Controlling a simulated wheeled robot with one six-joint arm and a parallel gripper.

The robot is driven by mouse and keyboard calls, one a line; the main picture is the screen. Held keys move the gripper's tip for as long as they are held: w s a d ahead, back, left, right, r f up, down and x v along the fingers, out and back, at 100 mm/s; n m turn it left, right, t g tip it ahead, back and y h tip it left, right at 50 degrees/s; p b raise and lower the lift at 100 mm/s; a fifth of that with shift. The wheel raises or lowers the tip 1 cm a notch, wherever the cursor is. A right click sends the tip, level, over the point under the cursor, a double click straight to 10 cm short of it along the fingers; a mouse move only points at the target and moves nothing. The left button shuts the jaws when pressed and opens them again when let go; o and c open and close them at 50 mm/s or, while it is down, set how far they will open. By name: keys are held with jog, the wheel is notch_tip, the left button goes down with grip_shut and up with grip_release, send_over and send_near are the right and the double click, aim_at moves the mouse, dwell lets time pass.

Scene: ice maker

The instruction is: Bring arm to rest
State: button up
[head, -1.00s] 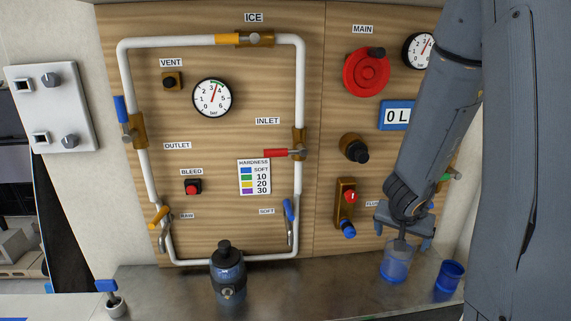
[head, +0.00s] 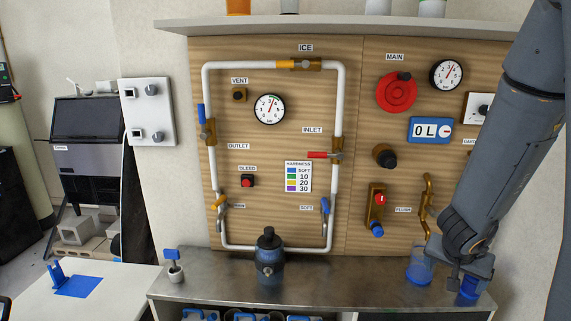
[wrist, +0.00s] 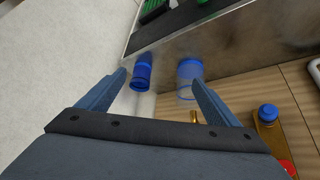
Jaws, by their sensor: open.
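My gripper (wrist: 158,88) is open, its two blue-grey fingers spread wide with nothing between them at the tips. In the head view my gripper (head: 462,278) is at the right, in front of the right end of the metal counter. Beyond the fingers, in the wrist view, stand a solid blue cup (wrist: 141,76) and a clear blue-rimmed cup (wrist: 189,78). In the head view the clear cup (head: 419,268) is just left of the gripper, and the blue cup (head: 469,288) is partly hidden by it.
A wooden panel (head: 290,220) with white pipes, valves and gauges stands behind the metal counter (head: 330,270). A white table (head: 110,290) is at lower left. Open floor shows left in the wrist view (wrist: 60,50).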

jog(key=a+r+n+y+b, duration=0.1)
jog(key=a+n+y, duration=0.3)
jog(key=a, duration=1.1)
jog(key=s+a+n+g+b, duration=0.1)
jog(key=s+a+n+g, duration=0.2)
jog(key=s+a, duration=0.4)
jog(key=s+n, duration=0.1)
jog(key=s, duration=0.3)
jog(key=shift+s+a+r+n+y, duration=0.25)
jog(key=shift+r+n+y, duration=0.05)
jog(key=shift+r+n, duration=0.1)
